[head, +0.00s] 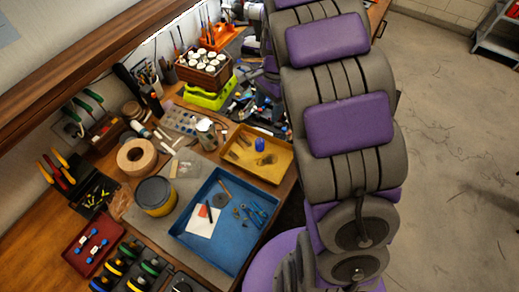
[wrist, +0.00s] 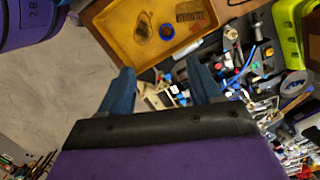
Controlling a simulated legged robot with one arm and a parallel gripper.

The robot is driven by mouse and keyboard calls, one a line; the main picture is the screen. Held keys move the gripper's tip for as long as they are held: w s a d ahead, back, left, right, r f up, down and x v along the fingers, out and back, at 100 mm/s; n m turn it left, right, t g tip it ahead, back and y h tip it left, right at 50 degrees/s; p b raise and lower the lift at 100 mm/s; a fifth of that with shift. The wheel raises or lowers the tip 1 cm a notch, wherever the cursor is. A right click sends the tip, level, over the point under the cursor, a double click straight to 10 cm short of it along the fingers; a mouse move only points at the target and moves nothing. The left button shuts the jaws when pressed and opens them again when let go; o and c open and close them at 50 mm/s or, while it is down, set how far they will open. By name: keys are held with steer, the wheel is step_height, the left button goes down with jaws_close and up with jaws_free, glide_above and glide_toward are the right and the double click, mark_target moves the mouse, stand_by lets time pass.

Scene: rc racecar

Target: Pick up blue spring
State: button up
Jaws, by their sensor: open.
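A short, round blue piece, which looks like the blue spring (head: 259,145), sits in the yellow tray (head: 272,175). In the wrist view the blue spring (wrist: 167,32) shows as a blue ring near the front edge of the yellow tray (wrist: 119,30). My gripper (wrist: 162,85) is open, its two blue fingers spread wide with nothing held between them. In the picture the spring lies beyond the fingertips, between their lines. In the head view my arm hides the gripper.
The yellow tray also holds a dark oval piece (wrist: 143,28) and a dark patterned piece (wrist: 190,11). A blue tray (head: 190,237) with small parts stands in front. Cluttered tools and a green bin (wrist: 289,35) lie alongside. Open floor (head: 450,150) is right of the bench.

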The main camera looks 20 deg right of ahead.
steer(key=w+f, duration=0.2)
steer(key=b, duration=0.4)
glide_toward(259, 148)
steer(key=shift+m, duration=0.3)
steer(key=f, duration=0.6)
steer(key=shift+s+a+f, duration=0.35)
steer(key=shift+a+f, duration=0.05)
steer(key=shift+r, duration=0.1)
steer(key=c, duration=1)
